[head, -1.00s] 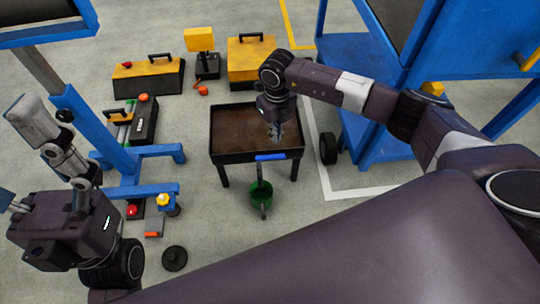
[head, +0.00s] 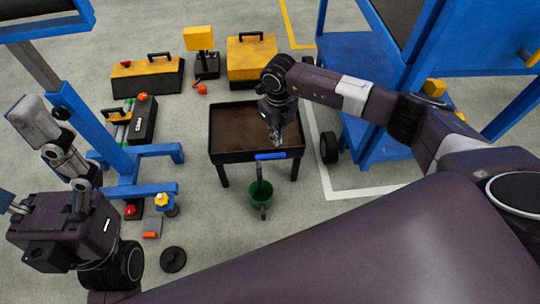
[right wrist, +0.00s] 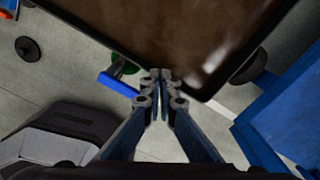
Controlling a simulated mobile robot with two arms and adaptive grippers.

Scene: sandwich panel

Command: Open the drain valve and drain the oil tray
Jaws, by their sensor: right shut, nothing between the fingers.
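The oil tray (head: 222,157) is a black, legged pan with brown oil covering its bottom, and its corner shows in the right wrist view (right wrist: 205,93). The blue valve handle (head: 270,156) lies crosswise at the tray's front edge, and its blue bar also shows in the right wrist view (right wrist: 118,85). A green bucket (head: 258,200) stands on the floor below it. My right gripper (head: 277,143) points down over the tray's front part, behind the handle. In the right wrist view its fingertips (right wrist: 160,88) are together and empty, beside the handle. My left arm is at the left; its fingers are unclear.
A blue wheeled frame (head: 372,145) stands close to the tray's right. A blue stand (head: 92,130) is at the left. Yellow-and-black toolboxes (head: 252,62) (head: 147,77) lie behind. A black disc (head: 173,259) lies on the front floor.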

